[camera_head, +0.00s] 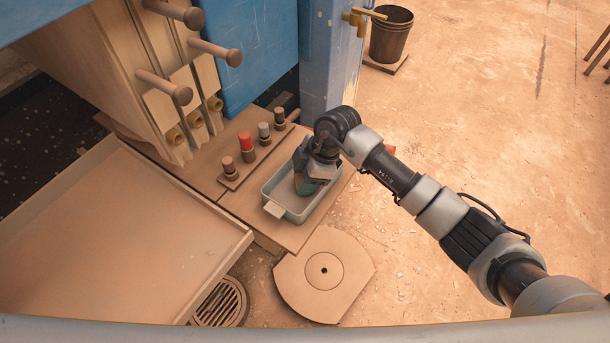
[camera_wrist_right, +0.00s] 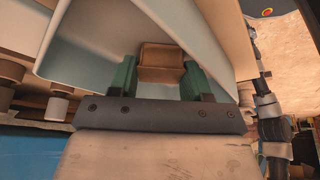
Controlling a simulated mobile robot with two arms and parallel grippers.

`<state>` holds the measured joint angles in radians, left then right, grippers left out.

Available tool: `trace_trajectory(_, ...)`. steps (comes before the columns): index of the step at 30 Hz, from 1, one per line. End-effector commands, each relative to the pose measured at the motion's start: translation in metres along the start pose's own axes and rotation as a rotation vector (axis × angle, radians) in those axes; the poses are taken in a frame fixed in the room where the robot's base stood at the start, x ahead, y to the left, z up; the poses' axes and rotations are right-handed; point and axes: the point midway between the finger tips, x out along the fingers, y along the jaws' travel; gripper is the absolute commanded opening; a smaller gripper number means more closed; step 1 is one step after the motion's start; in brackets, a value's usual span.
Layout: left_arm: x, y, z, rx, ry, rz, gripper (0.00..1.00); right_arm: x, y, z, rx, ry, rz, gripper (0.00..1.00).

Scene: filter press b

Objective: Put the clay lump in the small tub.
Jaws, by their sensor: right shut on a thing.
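The small tub (camera_head: 291,212) is a pale grey-blue open box on the wooden bench top. Its wall also shows in the right wrist view (camera_wrist_right: 85,45). My right gripper (camera_head: 304,186) reaches down into the tub from above. In the right wrist view its green fingers (camera_wrist_right: 160,80) stand on both sides of the clay lump (camera_wrist_right: 161,60), a brown blocky piece, and are shut on it. The lump is inside the tub's walls; I cannot tell whether it touches the floor. In the head view the gripper hides most of the lump. My left gripper is not in view.
A strip with several capped pegs (camera_head: 246,143) stands just left of the tub. The filter press with protruding handles (camera_head: 166,88) is behind. A wide tray (camera_head: 110,235) lies at left. A round-ended plate (camera_head: 324,270) is in front. A bucket (camera_head: 391,38) stands at the back right.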

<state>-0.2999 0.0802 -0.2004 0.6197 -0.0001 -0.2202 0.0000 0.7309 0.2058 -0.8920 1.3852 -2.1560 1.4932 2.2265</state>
Motion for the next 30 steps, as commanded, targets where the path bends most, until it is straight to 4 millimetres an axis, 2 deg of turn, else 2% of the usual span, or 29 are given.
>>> trace_trajectory(6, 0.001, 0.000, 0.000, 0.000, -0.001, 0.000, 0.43, 0.001, 0.000, 0.001, 0.000, 0.000, 0.000, 0.24)
trace_trajectory(7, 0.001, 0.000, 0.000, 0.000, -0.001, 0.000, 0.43, 0.002, 0.000, 0.001, 0.000, 0.000, 0.000, 0.50)
trace_trajectory(9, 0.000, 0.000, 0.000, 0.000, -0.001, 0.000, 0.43, 0.001, 0.000, 0.001, 0.000, 0.000, 0.000, 0.59)
trace_trajectory(20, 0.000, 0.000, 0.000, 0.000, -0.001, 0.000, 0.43, -0.005, 0.001, 0.000, 0.000, 0.001, 0.003, 0.59)
trace_trajectory(23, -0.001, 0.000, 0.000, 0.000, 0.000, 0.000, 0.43, -0.019, 0.001, 0.001, 0.000, -0.001, 0.004, 0.59)
trace_trajectory(30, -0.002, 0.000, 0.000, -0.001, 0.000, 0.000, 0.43, -0.071, 0.001, 0.000, -0.002, -0.001, 0.006, 0.59)
